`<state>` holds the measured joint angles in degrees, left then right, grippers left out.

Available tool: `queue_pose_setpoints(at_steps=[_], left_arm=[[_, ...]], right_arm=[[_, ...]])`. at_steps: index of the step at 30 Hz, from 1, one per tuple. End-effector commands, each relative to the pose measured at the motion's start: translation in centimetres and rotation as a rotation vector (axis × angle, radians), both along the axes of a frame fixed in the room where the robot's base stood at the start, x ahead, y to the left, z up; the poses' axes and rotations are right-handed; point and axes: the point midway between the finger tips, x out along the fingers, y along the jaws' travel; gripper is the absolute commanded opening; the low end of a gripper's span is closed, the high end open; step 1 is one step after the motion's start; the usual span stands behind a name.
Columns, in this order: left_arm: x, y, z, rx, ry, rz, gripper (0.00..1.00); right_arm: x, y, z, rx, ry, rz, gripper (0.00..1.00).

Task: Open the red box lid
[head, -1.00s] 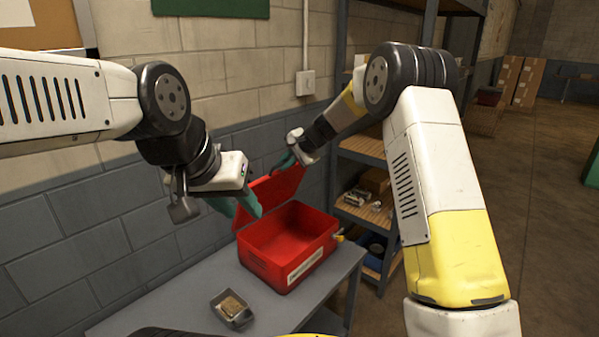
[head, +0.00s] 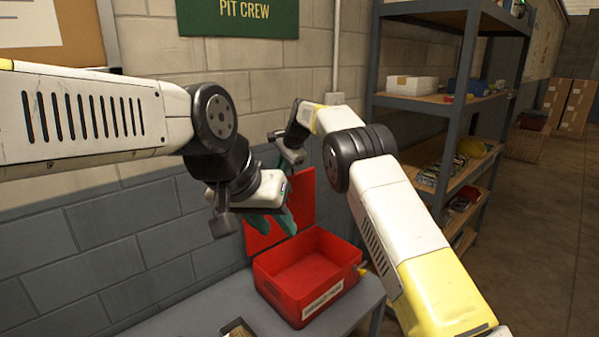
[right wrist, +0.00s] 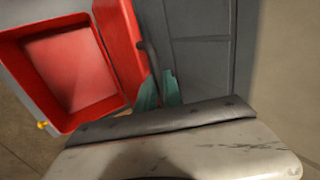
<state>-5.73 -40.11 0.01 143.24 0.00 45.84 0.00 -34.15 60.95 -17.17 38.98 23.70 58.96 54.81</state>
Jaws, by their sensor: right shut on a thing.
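The red box (head: 301,271) stands on the grey table, its inside bare and facing up. Its red lid (head: 307,197) stands steeply raised along the wall side. My right gripper (head: 279,160) is at the lid's top edge, its fingers partly hidden. In the right wrist view its teal fingertips (right wrist: 160,90) are closed on the edge of the lid (right wrist: 121,42), and the open box (right wrist: 68,72) lies to the left. My left gripper (head: 278,222) is in front of the lid, above the box's left side, with its teal fingers apart and nothing seen between them.
A small tray (head: 237,328) sits on the table (head: 205,308) at the front left, cut off by the picture edge. The block wall (head: 80,255) is close behind the table. A metal shelf unit (head: 452,130) with several items stands to the right, with floor beyond it.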

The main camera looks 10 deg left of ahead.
Motion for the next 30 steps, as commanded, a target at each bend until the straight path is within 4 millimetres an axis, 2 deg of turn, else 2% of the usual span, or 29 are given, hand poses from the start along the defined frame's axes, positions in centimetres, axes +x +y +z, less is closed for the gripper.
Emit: queue_pose_setpoints(at_steps=[1,9,24,25,27,30], left_arm=[[0.00,0.00,0.00,0.000,0.000,0.000,0.35],[0.00,0.00,0.00,0.000,0.000,0.000,0.35],[0.00,0.00,0.00,0.000,0.000,0.000,0.35],[0.00,0.00,0.00,0.000,0.000,0.000,0.35],[0.00,0.00,0.00,0.000,0.000,0.000,0.35],[0.00,0.00,0.00,0.000,0.000,0.000,0.35]], right_arm=[[-0.07,0.27,-0.77,-0.007,0.008,0.004,0.00],[0.04,1.14,-0.95,-0.006,0.012,0.004,0.00],[-0.01,1.24,-1.11,-0.008,0.016,0.005,0.00],[-0.02,1.24,-1.12,-0.008,0.016,0.005,0.17],[-0.02,1.24,-1.14,-0.009,0.017,0.004,0.30],[-0.04,1.21,-1.17,-0.010,0.017,0.004,0.32]])
